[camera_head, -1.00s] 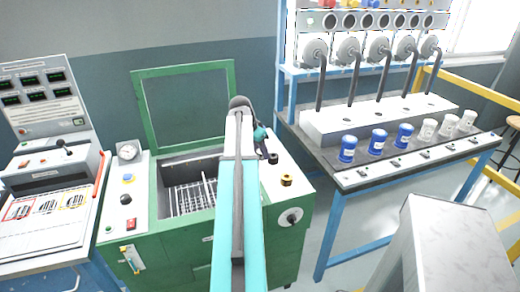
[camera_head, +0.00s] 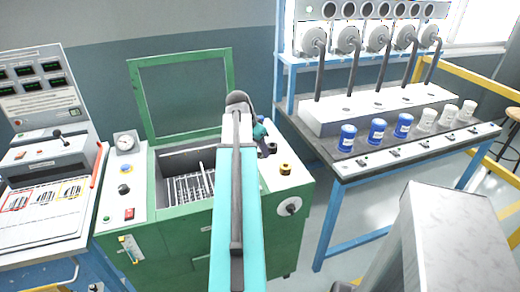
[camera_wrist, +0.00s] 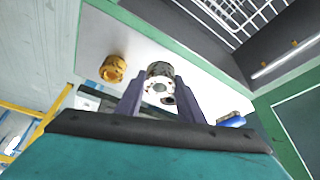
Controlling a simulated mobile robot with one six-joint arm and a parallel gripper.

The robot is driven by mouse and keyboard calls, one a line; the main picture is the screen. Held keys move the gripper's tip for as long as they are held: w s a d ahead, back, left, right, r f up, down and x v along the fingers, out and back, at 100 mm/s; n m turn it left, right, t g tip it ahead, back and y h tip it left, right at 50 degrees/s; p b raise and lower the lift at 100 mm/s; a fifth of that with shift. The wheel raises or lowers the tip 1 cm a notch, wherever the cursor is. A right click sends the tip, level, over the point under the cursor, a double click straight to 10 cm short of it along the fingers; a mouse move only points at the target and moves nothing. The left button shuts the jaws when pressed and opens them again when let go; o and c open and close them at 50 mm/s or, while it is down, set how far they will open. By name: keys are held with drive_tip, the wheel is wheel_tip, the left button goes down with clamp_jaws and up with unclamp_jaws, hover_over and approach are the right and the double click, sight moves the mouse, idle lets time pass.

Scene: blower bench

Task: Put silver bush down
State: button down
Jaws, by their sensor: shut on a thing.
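In the wrist view the silver bush (camera_wrist: 159,78) is a short ring with a pale end face, a central hole and a darker side. It sits between the fingertips of my gripper (camera_wrist: 158,92), which is shut on it over the pale top panel. A gold bush (camera_wrist: 113,68) stands on that panel, apart from it and to its left. In the head view the gold bush (camera_head: 285,168) is on the right part of the green bench's top. My gripper there is largely hidden behind my arm. A small dark ring-like thing (camera_head: 271,149) shows beside it; I cannot tell whether it is the bush.
The green bench (camera_head: 200,225) has a raised lid frame (camera_head: 182,95) and an open well with a wire rack (camera_head: 188,188), left of my arm. A blue-framed table (camera_head: 350,172) with several blue and white jars stands right. A grey box (camera_head: 455,240) is at the lower right.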

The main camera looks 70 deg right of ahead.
idle(0.4)
drive_tip(key=w+a+r+n+t, duration=0.1)
drive_tip(key=w+a+n, duration=0.3)
drive_tip(key=w+a, duration=0.55)
drive_tip(key=w+a+r+n+t, duration=0.2)
drive_tip(key=w+a+n, duration=0.35)
drive_tip(key=w, duration=0.75)
drive_tip(key=w+a+r+n+t, duration=0.1)
drive_tip(key=w+a+n, duration=0.1)
drive_tip(key=w+a, duration=0.85)
drive_tip(key=w+a+r+n+t+y, duration=0.1)
drive_tip(key=w+a+n, duration=0.3)
drive_tip(key=a, duration=0.9)
drive_tip(key=w+a+r+n+y, duration=0.1)
drive_tip(key=w+a+n, duration=0.3)
drive_tip(key=a, duration=0.9)
drive_tip(key=w+a+r+n+t+y, duration=0.1)
drive_tip(key=w+a+n, duration=0.3)
drive_tip(key=a, duration=0.9)
drive_tip(key=shift+w+r+t+y, duration=0.25)
drive_tip(key=shift+r+y, duration=0.25)
drive_tip(key=shift+r, duration=0.35)
drive_tip(key=shift+a, duration=0.15)
drive_tip(key=shift+s+f, duration=0.1)
drive_tip(key=shift+s, duration=0.1)
